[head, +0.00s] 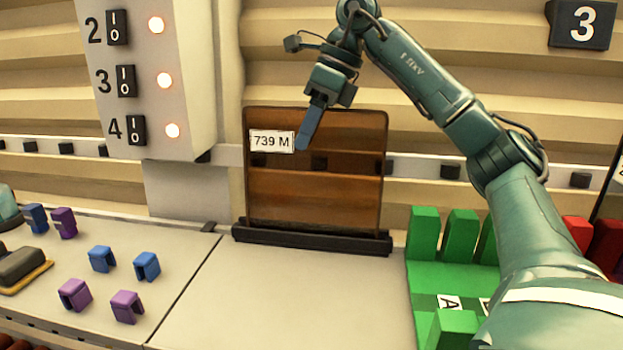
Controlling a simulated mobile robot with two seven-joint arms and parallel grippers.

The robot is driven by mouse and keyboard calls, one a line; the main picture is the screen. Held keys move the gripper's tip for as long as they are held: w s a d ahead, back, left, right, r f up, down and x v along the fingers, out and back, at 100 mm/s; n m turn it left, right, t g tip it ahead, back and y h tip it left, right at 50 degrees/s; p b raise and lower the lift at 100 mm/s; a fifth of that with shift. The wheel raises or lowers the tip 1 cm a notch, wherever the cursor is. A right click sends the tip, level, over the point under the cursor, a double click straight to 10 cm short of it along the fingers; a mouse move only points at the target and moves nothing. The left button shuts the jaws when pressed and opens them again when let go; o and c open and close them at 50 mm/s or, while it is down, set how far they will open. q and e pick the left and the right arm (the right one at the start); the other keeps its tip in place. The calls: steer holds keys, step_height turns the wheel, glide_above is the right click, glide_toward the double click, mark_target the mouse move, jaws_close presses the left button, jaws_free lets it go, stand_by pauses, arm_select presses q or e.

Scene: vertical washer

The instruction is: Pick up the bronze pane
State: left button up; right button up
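The bronze pane (345,195) is a see-through brown sheet with a white label reading "739 M" at its upper left. It stands upright in a black slotted base (310,240) at the back of the grey worktop. My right gripper (305,146) points down in front of the pane's upper part, beside the label. Its blue fingers overlap into one bar, so I cannot tell whether they are open, shut or touching the pane. My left gripper is not in view.
Several blue and purple clips (126,306) lie on the left worktop. A green rack (455,270) stands at the right, partly behind my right arm. A switch panel (150,80) with lit lamps hangs at upper left. The worktop before the pane is clear.

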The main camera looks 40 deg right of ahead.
jaws_close()
steer(key=shift+r, duration=0.1)
stand_by(1.2)
